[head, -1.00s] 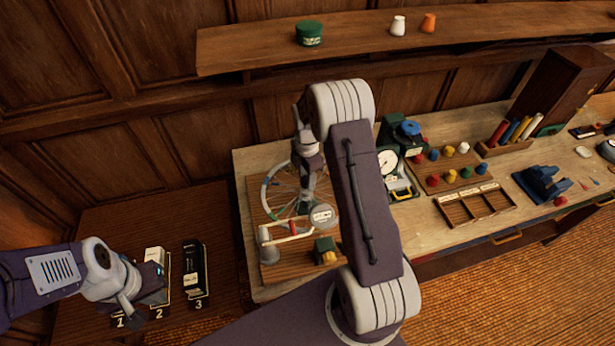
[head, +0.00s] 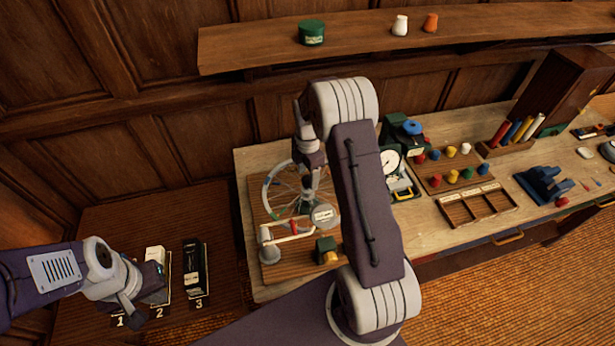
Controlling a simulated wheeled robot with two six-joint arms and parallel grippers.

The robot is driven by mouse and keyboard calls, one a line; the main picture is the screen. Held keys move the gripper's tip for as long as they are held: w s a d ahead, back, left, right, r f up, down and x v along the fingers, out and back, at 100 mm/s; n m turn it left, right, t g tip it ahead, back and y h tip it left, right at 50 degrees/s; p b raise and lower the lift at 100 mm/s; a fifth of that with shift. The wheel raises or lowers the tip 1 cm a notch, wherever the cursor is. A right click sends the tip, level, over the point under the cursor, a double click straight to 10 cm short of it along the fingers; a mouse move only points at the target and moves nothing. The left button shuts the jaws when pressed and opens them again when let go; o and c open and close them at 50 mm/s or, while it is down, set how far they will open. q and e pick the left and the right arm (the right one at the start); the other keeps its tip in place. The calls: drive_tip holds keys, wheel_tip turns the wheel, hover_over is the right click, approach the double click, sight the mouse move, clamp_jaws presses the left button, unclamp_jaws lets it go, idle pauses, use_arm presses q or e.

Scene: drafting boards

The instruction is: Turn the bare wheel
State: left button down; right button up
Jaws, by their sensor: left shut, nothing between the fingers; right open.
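The bare wheel (head: 268,184), a thin pale rim with spokes and small coloured marks, is on the brown board (head: 257,210) at the bench's left end. My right gripper (head: 309,199) is open and points down over the wheel's right part. My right arm hides part of the wheel's surroundings, and I cannot tell whether the fingers touch the rim or spokes. My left gripper (head: 154,284) is shut and empty, low at the left by the numbered slots, away from the wheel.
A pale bar frame (head: 280,237) and a round labelled disc (head: 324,216) are close to the wheel. A dark box (head: 194,270) lies in slot 3. A dial gauge (head: 391,163), colored pegs and a divided tray (head: 477,207) are to the right. A shelf (head: 260,48) runs above.

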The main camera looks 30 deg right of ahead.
wheel_tip(320, 180, up, 8)
drive_tip(key=shift+a+r+b, duration=0.1)
drive_tip(key=shift+b, duration=0.7)
